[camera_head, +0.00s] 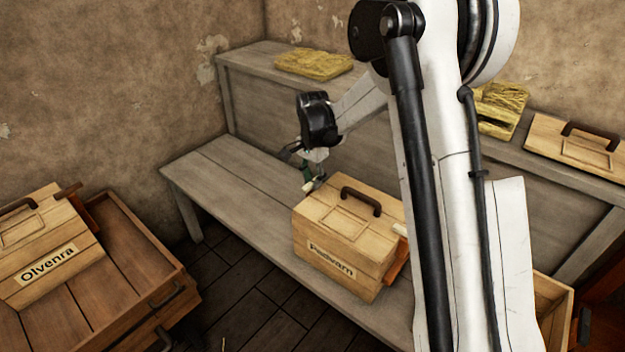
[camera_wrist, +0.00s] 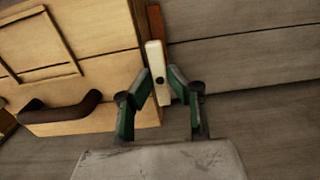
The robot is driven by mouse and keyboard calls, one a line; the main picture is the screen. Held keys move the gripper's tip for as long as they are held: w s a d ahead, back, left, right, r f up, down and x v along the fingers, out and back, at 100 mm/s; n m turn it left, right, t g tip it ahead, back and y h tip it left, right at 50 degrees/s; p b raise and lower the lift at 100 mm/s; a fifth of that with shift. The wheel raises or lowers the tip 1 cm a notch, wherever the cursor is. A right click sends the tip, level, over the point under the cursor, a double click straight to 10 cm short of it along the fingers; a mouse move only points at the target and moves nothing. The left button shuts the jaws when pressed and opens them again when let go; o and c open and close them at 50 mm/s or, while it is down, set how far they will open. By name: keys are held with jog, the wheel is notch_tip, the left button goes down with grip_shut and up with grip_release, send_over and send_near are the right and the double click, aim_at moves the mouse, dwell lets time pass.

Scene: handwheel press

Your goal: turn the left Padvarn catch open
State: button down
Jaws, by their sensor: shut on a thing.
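The Padvarn box (camera_head: 345,240) is a pale wooden case with a dark lid handle, standing on the grey bench. Its left catch (camera_head: 309,186), a small cream bar, shows at the box's left end. In the wrist view the catch (camera_wrist: 155,60) is a cream bar with a dark pivot dot, beside the box's edge. My gripper (camera_head: 306,178) is at that end of the box. In the wrist view its green fingers (camera_wrist: 160,85) are closed on the catch, one on each side. The right catch (camera_head: 401,230) is cream, partly hidden by my arm.
The Olvenra box (camera_head: 38,250) sits on a brown wooden crate (camera_head: 125,255) at the left. The bench left of the Padvarn box is clear.

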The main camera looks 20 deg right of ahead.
aim_at(313, 181)
dwell(0.4)
jog(key=c, duration=1.7)
grip_release()
notch_tip(313, 181, up, 12)
